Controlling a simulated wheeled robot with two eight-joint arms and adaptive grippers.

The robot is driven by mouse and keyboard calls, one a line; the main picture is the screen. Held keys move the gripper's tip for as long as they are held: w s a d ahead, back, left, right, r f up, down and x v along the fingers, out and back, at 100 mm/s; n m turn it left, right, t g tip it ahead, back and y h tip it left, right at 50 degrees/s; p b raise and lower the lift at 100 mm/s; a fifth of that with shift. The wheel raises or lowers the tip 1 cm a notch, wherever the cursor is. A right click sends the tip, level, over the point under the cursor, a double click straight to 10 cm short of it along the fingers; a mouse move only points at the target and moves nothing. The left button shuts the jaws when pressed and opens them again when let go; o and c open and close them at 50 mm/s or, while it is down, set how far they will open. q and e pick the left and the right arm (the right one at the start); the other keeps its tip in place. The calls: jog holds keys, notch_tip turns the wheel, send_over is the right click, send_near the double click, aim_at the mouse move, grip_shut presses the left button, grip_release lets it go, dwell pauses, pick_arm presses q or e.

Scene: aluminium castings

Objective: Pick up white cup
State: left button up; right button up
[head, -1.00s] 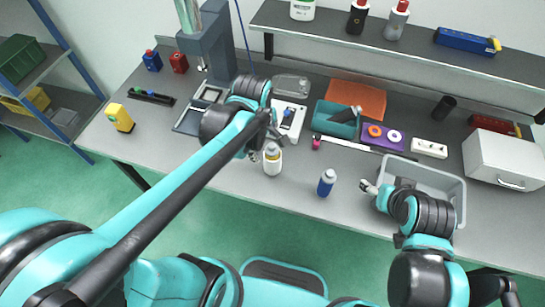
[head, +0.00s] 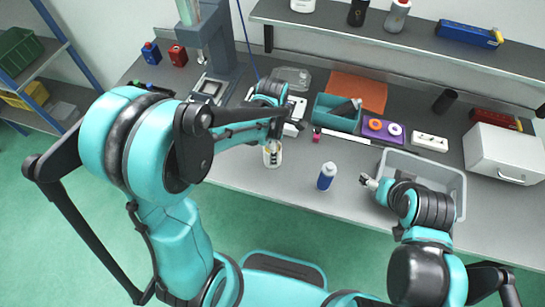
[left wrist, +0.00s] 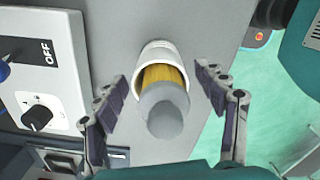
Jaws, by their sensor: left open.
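The white cup (head: 267,162) stands upright near the front edge of the grey bench in the head view. In the left wrist view the white cup (left wrist: 152,50) has a pale rim, with a yellow and grey rounded item (left wrist: 163,105) inside it. My left gripper (left wrist: 162,76) is open, with one finger on each side of the cup and visible gaps between. In the head view my left gripper (head: 273,143) is at the cup's top, partly hidden by its own arm. My right gripper (head: 369,182) is at the left edge of the grey bin, too small to read its jaws.
A blue bottle with a white cap (head: 326,177) stands right of the cup. The grey bin (head: 440,176), a teal tray (head: 330,121) and a purple holder (head: 374,137) lie further right and behind. A white box with an OFF label (left wrist: 40,60) is beside the left finger.

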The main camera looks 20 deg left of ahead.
pick_arm(q)
jog(key=shift+f, duration=0.1)
jog(key=shift+c, duration=0.2)
grip_shut()
